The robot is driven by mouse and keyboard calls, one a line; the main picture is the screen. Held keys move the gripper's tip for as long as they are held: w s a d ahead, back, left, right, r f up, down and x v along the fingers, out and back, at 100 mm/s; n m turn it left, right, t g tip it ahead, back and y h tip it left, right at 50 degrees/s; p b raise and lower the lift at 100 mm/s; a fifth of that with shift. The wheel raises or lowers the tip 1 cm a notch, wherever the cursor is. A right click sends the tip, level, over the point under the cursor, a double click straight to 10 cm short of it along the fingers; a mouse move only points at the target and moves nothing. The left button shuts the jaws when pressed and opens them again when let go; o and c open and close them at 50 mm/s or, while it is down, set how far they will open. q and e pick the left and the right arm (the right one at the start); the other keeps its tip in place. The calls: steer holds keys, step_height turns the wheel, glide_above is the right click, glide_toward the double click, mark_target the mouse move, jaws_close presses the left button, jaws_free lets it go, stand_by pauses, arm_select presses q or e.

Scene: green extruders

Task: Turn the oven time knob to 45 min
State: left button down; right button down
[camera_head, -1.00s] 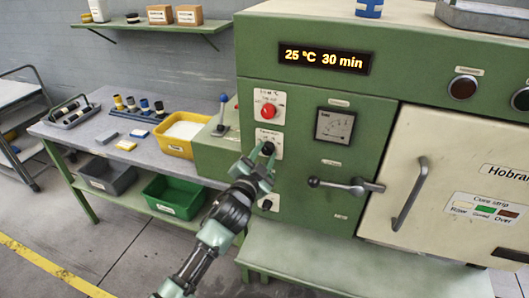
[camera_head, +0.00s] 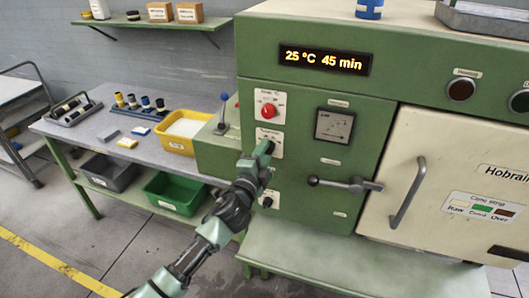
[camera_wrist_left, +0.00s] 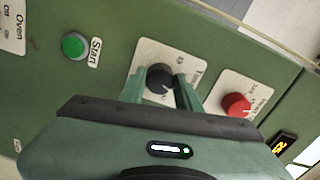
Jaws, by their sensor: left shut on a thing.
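The display (camera_head: 324,60) on the green oven reads 25 °C 45 min; part of it also shows in the left wrist view (camera_wrist_left: 284,145). The time knob (camera_wrist_left: 160,77) is a black round knob on a white plate in the left wrist view. My left gripper (camera_head: 263,156) reaches the oven panel and is shut on this knob, one finger on each side. In the head view the gripper mostly hides the knob. My right gripper is not in view.
A red knob (camera_head: 268,110) sits on the plate above, and a black knob (camera_head: 267,202) lies below. A green Start button (camera_wrist_left: 75,46) shows in the left wrist view. A lever handle (camera_head: 345,184) and the oven door (camera_head: 460,160) are to the right.

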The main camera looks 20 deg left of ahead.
arm_select(q)
steer(key=shift+f, duration=0.1)
stand_by(0.4)
steer(key=c, duration=1)
jaws_free()
steer(key=s+b, duration=0.1)
steer(key=s, duration=0.6)
steer(key=shift+s+b, duration=0.35)
steer(key=shift+s, duration=0.05)
steer(key=shift+a, duration=0.15)
